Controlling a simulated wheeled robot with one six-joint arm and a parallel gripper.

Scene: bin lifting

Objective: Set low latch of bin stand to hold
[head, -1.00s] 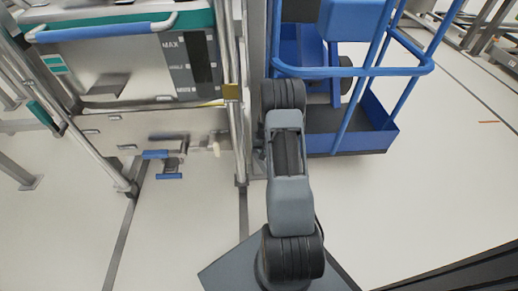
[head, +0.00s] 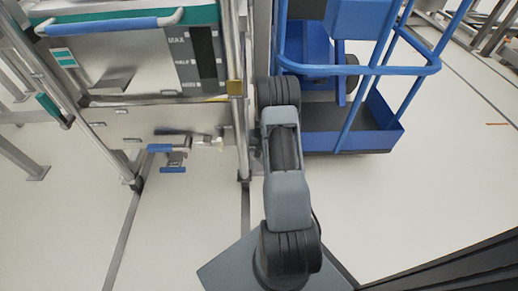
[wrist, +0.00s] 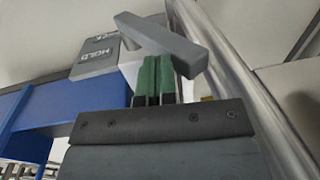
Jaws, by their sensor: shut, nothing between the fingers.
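In the wrist view, a grey latch bar (wrist: 163,42) lies tilted across the top middle, its right end lower. A grey plate marked HOLD (wrist: 97,56) is beside it on the left, with a second, partly cut-off word. My gripper (wrist: 153,72) has green fingers pressed together and empty, right at the underside of the bar; I cannot tell whether they touch. In the head view, the bin stand (head: 241,125) is a steel frame at the left. My arm reaches towards its right post, and my gripper and the latch are hidden there.
The stand carries a steel bin with a teal rim (head: 120,27) and MAX marking. Blue-tipped pedals (head: 172,169) sit low under it. A blue cart (head: 385,125) stands close at the right of my arm. The floor in front is clear.

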